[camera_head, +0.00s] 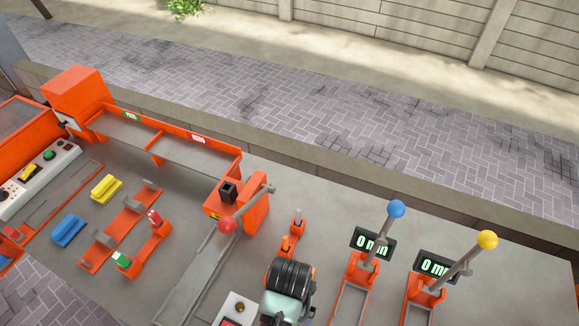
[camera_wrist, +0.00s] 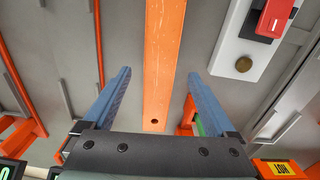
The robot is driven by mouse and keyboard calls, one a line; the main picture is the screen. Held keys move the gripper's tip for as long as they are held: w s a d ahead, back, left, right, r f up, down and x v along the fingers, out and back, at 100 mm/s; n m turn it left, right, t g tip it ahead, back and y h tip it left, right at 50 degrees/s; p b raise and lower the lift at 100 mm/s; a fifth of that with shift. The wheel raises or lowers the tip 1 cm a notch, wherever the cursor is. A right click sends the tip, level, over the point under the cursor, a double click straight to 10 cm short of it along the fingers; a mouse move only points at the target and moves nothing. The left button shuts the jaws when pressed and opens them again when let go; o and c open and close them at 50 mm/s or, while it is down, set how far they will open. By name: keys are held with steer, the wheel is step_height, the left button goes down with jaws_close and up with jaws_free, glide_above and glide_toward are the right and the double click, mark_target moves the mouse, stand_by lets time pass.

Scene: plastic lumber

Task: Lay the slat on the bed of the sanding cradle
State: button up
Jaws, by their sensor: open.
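An orange slat (camera_wrist: 164,60) with a small dark hole near its near end runs up the middle of the wrist view. My gripper (camera_wrist: 157,76) is open, with one blue-grey finger on each side of the slat and a visible gap to both. I cannot tell how far above the slat the fingertips are. In the head view my arm hides the place below it, and I cannot make out the slat there. A low orange frame with grey brackets (camera_head: 113,238) stands at the left and looks like the sanding cradle, but I cannot be sure. Its bed looks empty.
Yellow (camera_head: 106,188) and blue (camera_head: 68,231) blocks lie near the frame. A red-knobbed lever (camera_head: 228,224) stands left of my arm. Blue-knobbed (camera_head: 396,208) and yellow-knobbed (camera_head: 487,240) levers, with displays, stand right. A two-part orange tray (camera_head: 152,158) is at the back.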

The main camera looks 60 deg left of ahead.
steer(key=shift+w+f, duration=0.1)
steer(key=shift+f, duration=1.3)
jaws_close()
